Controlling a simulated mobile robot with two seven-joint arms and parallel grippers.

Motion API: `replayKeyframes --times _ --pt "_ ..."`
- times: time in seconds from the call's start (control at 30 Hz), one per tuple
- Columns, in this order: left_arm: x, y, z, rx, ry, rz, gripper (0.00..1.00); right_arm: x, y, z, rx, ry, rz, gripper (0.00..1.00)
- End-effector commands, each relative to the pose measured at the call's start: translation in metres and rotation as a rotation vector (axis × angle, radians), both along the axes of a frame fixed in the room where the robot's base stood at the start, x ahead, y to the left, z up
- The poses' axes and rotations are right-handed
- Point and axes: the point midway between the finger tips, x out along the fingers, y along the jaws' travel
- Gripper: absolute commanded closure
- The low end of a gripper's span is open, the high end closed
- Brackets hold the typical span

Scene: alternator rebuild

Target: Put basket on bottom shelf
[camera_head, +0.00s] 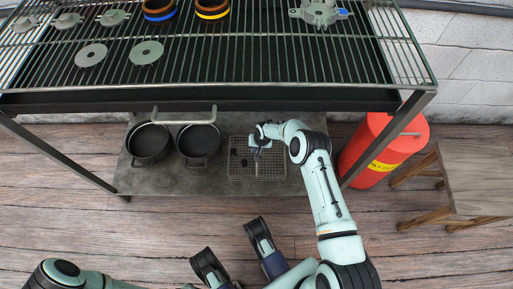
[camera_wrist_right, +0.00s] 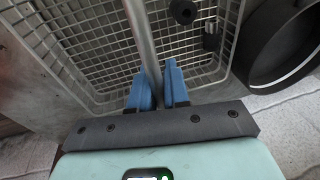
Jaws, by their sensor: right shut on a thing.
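The wire basket (camera_head: 272,170) is over the right part of the grey bottom shelf (camera_head: 150,183), beneath the grill rack. I cannot tell whether it rests fully on the shelf. My right gripper (camera_head: 258,143) is at the basket's handle. In the right wrist view its blue fingers (camera_wrist_right: 158,78) are shut around the grey handle bar (camera_wrist_right: 140,32), with the basket's mesh (camera_wrist_right: 88,52) behind. Small dark parts (camera_wrist_right: 183,11) lie in the basket. My left gripper (camera_head: 230,238) is open and empty, in front of the shelf, above the floor.
Two dark round pots, a left one (camera_head: 148,143) and a right one (camera_head: 198,143), stand left of the basket. A red cylinder (camera_head: 377,150) and a wooden stool (camera_head: 475,178) stand to the right. The slatted top rack (camera_head: 215,60) holds alternator parts. The wooden floor in front is clear.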

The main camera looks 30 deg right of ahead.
Motion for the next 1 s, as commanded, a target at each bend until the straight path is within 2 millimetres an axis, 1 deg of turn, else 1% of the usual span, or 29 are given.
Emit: replayKeyframes --times 0.3,0.57,0.6,0.67,0.93,1.0 --pt "-0.0001 0.0001 -0.0001 0.0 0.0 0.0 0.57 -0.0021 0.0005 -0.0094 0.0 0.001 0.0 1.0" --pt "0.0001 0.0 -0.0002 0.0 0.0 0.0 0.57 -0.0036 -0.0003 -0.0107 -0.001 0.006 0.0 1.0" --pt "0.0001 0.0 -0.0002 0.0 0.0 0.0 0.57 -0.0038 -0.0003 -0.0108 -0.001 0.006 0.0 0.74" --pt "0.0001 0.0 -0.0002 0.0 0.0 0.0 0.57 -0.0037 -0.0002 -0.0106 0.0 0.005 0.0 0.55" --pt "0.0 0.0 0.0 0.0 0.0 0.0 0.57 -0.0034 0.0 -0.0097 0.0 0.006 0.002 0.54" --pt "0.0016 -0.0001 0.001 0.0 -0.006 -0.001 0.57 -0.0032 -0.0003 -0.006 -0.001 0.004 0.001 0.54"
